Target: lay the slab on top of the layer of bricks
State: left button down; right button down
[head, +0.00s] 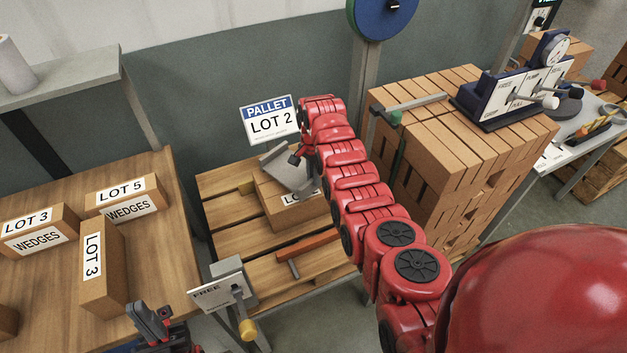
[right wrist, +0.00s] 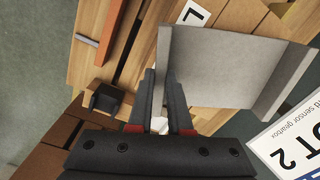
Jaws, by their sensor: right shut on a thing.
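The slab is a grey plate with a raised lip (head: 287,172), tilted over the pallet table in the head view. It fills the upper right of the right wrist view (right wrist: 230,65). My right gripper (head: 302,157) is shut on one edge of it; its dark fingers (right wrist: 160,105) show in the right wrist view. Under the slab is a brown brick-like block (head: 290,213) with a partly hidden label. Whether the slab touches it, I cannot tell. My left gripper (head: 152,322) is low at the bottom left, over the side table's edge; its opening is unclear.
The slatted pallet (head: 235,235) carries an orange bar (head: 307,249). A "PALLET LOT 2" sign (head: 270,122) stands behind. Labelled blocks (head: 102,265) lie on the left table. A tall brick stack (head: 440,150) stands right of my right arm. A "FREE" sign (head: 217,293) is in front.

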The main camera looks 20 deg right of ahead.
jog(key=shift+f, duration=1.05)
jog(key=c, duration=1.3)
grip_release()
jog(key=shift+f, duration=0.15)
jog(key=o, duration=0.5)
jog(key=shift+c, duration=0.2)
